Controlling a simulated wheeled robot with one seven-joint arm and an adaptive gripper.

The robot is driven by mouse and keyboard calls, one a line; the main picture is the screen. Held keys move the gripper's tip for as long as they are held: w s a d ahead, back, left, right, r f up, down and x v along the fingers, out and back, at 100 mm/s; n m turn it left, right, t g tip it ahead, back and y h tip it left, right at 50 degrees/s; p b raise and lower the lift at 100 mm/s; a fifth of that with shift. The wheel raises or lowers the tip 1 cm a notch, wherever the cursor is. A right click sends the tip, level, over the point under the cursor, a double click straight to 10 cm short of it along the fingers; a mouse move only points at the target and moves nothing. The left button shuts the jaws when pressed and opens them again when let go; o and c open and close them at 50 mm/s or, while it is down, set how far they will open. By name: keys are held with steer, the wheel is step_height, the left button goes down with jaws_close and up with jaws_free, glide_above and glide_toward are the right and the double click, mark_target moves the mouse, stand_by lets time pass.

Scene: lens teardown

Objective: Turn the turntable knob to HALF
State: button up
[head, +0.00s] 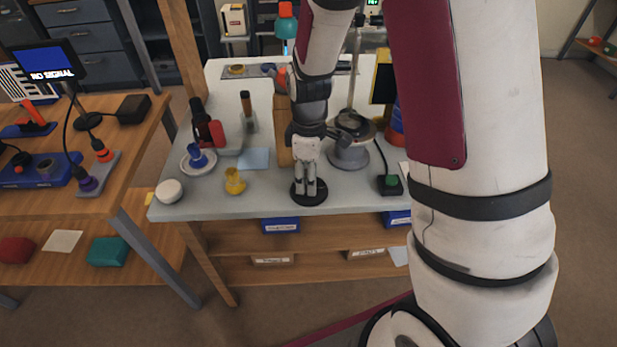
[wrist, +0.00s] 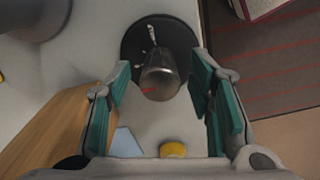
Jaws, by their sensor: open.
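The knob (wrist: 160,78) is a metal cylinder on a round black dial plate (wrist: 133,38) in the wrist view. White marks show on the plate; their lettering is too small to read. A short red mark shows at the knob's lower left side. My gripper (wrist: 162,70) is open, with its teal-lined fingers on either side of the knob and visible gaps to both. In the head view my gripper (head: 311,188) points down over the black plate (head: 298,200) near the bench's front edge, and the knob is mostly hidden by the fingers.
A yellow object (head: 235,183) and a blue sheet (head: 253,159) lie left of my gripper on the bench (head: 200,208). A wooden block (head: 283,130) stands close behind-left.

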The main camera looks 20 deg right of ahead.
steer(key=shift+f, duration=0.55)
jaws_close()
